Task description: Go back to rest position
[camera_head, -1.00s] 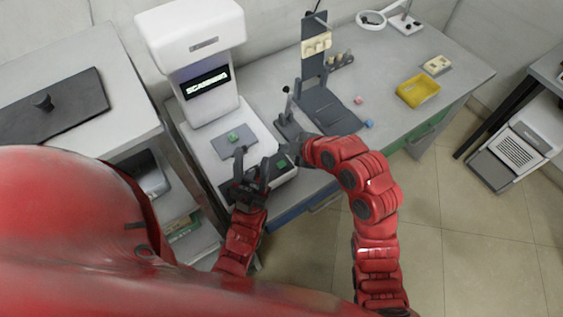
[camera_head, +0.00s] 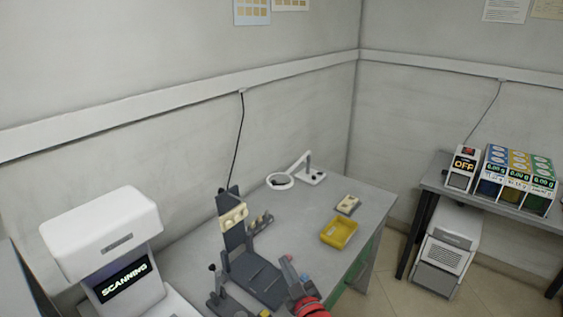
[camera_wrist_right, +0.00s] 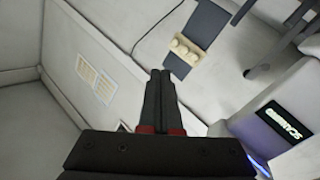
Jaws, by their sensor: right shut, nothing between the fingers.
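My right gripper (camera_head: 288,268) shows at the bottom of the head view, with a bit of my red arm below it, in front of the dark stand. In the right wrist view its two dark fingers (camera_wrist_right: 160,88) are together with nothing between them. They point towards the walls. My left gripper is outside both current views.
A white scanner (camera_head: 105,240) reading "SCANNING" stands at left. The grey table (camera_head: 300,225) holds a dark stand (camera_head: 258,275) with a cream block, a yellow tray (camera_head: 339,233) and a ring lamp (camera_head: 280,181). A side table (camera_head: 450,188) with dispensers is at right.

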